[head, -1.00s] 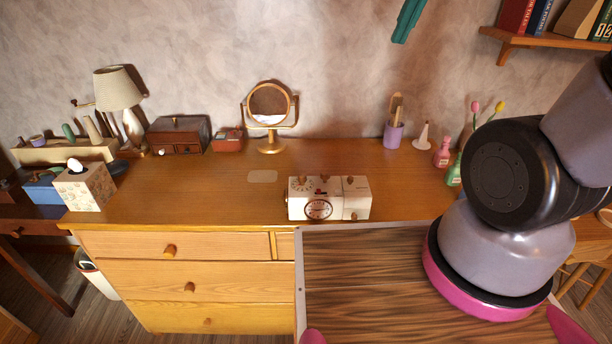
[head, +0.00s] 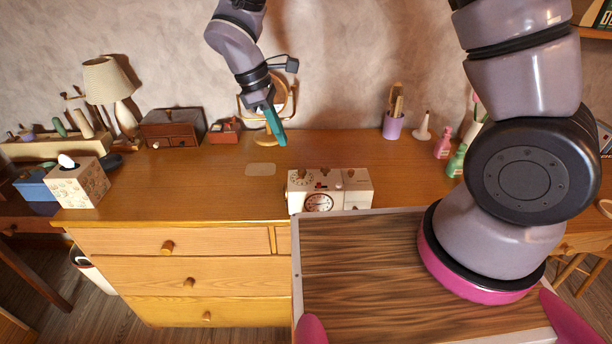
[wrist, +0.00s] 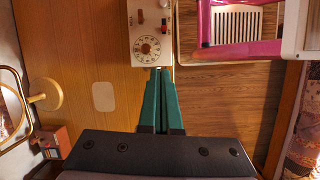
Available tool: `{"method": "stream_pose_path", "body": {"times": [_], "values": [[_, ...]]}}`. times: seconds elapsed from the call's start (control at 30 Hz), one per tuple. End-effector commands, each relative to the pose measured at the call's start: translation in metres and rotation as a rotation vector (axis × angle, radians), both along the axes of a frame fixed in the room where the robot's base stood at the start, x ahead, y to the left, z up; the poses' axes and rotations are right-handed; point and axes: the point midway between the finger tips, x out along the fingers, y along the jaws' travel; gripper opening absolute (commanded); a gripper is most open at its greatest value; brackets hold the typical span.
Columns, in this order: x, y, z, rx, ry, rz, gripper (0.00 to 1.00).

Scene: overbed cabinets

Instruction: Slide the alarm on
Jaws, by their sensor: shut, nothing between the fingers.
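The alarm clock (head: 329,190) is a white box with round dials and small knobs on its top and front. It stands on the wooden dresser top near its front edge. In the wrist view the clock (wrist: 144,20) is at the top centre, with a dial facing the camera. My gripper (head: 281,142) has teal fingers and hangs above the dresser, behind and left of the clock, apart from it in the head view. In the wrist view its fingertips (wrist: 160,72) are shut together and empty, pointing at the clock's near end. The gap between them is hard to judge.
A round mirror (head: 286,101) stands behind my gripper. A tissue box (head: 78,184), a lamp (head: 108,82) and a wooden drawer box (head: 172,128) are at the left. A purple cup (head: 393,126) and small bottles are at the right. The dresser top (head: 205,195) left of the clock is mostly clear.

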Motion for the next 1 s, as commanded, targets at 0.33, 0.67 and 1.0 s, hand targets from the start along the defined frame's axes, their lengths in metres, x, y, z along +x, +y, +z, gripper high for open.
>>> {"method": "stream_pose_path", "body": {"times": [0.33, 0.67, 1.0], "values": [[-0.012, 0.016, -0.029, -0.051, 0.038, 0.118, 0.00], [-0.012, 0.014, -0.032, -0.051, 0.039, 0.116, 0.00], [-0.014, -0.008, -0.087, -0.054, 0.041, 0.116, 0.00]]}}
